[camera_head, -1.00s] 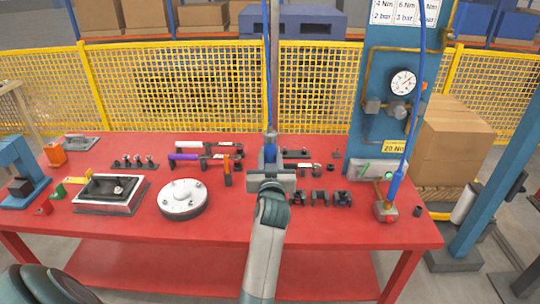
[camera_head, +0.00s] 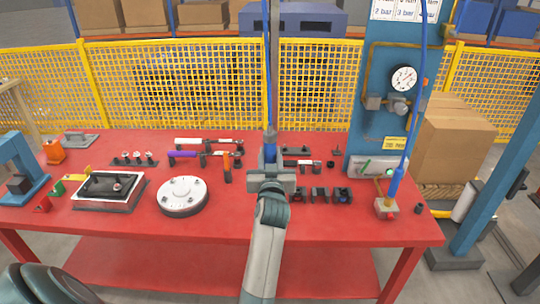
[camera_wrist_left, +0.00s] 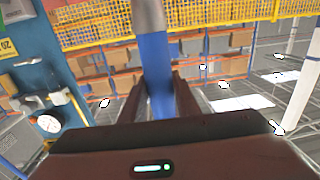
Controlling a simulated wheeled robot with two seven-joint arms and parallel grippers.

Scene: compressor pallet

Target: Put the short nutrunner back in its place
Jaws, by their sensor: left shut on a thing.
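My left gripper (camera_head: 270,180) is above the middle of the red table, its arm reaching in from the bottom. It is shut on the blue short nutrunner (camera_head: 270,153), which is upright with a blue hose running up from it. In the left wrist view, the fingers (camera_wrist_left: 157,90) stand on both sides of the nutrunner's blue body (camera_wrist_left: 155,60), with its grey end (camera_wrist_left: 148,15) at the top. The nutrunner's lower end is hidden by the gripper. A second, slim blue tool (camera_head: 396,184) stands upright in a block at the right. My right gripper is not in view.
Black blocks (camera_head: 320,194) lie right of the gripper. Hand tools (camera_head: 205,142), an orange-handled tool (camera_head: 227,167), a round white flange (camera_head: 183,195) and a black-topped tray (camera_head: 108,188) lie to the left. A blue panel with a gauge (camera_head: 404,78) rises at the back right. The front table strip is clear.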

